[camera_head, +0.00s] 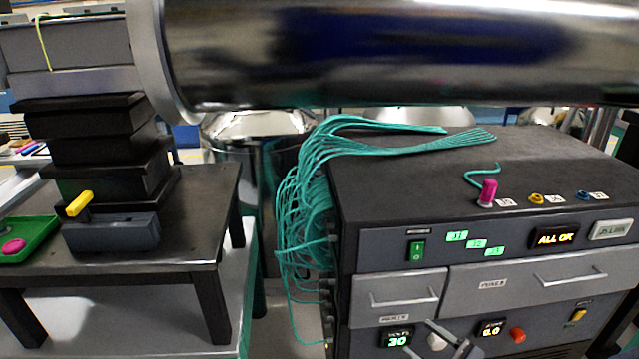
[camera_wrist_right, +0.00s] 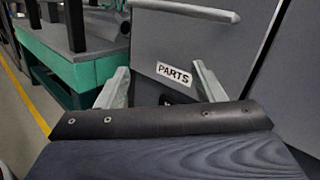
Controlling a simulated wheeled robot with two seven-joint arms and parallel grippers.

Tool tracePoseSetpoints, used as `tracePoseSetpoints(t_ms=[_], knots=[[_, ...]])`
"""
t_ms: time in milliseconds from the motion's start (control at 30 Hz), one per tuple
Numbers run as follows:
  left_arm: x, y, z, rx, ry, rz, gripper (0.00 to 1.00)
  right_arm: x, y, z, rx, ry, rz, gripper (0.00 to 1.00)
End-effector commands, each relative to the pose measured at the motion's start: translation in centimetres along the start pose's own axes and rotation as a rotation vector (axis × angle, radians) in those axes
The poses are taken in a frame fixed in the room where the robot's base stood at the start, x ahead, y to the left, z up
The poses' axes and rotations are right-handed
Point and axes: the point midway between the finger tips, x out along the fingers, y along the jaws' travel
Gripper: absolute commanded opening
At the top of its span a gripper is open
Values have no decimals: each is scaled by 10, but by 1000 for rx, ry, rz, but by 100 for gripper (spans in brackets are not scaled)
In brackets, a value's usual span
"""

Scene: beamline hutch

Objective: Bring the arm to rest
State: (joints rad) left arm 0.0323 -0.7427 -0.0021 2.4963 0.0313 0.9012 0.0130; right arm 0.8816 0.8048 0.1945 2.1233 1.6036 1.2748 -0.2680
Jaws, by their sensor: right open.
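My right gripper (camera_head: 450,338) shows at the bottom of the head view, in front of the lower part of the dark equipment rack (camera_head: 420,190). Its two fingers are spread, with nothing seen between them. In the right wrist view the open fingers (camera_wrist_right: 160,88) point at a grey drawer front with a PARTS label (camera_wrist_right: 173,74). The small grey drawer (camera_head: 398,296) is just above the gripper in the head view and looks closed. I cannot tell the gap between fingers and rack. My left gripper is not in view.
A pink plug (camera_head: 488,192) stands on the rack top, and teal cables (camera_head: 300,200) hang down its left side. A dark table (camera_head: 200,225) at left holds a green tray (camera_head: 38,238) and a stacked stage (camera_head: 105,150). A large metal cylinder (camera_head: 400,50) crosses the top.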

Motion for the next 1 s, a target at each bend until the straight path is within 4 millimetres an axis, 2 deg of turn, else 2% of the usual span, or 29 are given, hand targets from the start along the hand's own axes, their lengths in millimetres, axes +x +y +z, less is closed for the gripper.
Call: tracePoseSetpoints(t_ms=[33, 100, 200, 300, 433, 533, 700, 1000], knots=[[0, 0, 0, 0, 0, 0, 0, 8, 15, 30, -102, -5, 130, 62], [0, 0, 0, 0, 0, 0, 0, 11, 41, 61, -227, -2, 299, 62], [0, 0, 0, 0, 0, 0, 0, 6, 76, 95, -417, 18, 523, 62], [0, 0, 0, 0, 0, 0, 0, -9, 107, 120, -620, 54, 722, 62], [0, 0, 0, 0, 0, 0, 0, -38, 135, 140, -904, 124, 936, 62], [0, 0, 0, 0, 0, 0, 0, -61, 145, 149, -1128, 192, 1056, 62], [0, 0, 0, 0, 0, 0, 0, -92, 146, 157, -1434, 300, 1159, 62], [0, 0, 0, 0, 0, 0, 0, -123, 131, 168, -1816, 454, 1184, 62]])
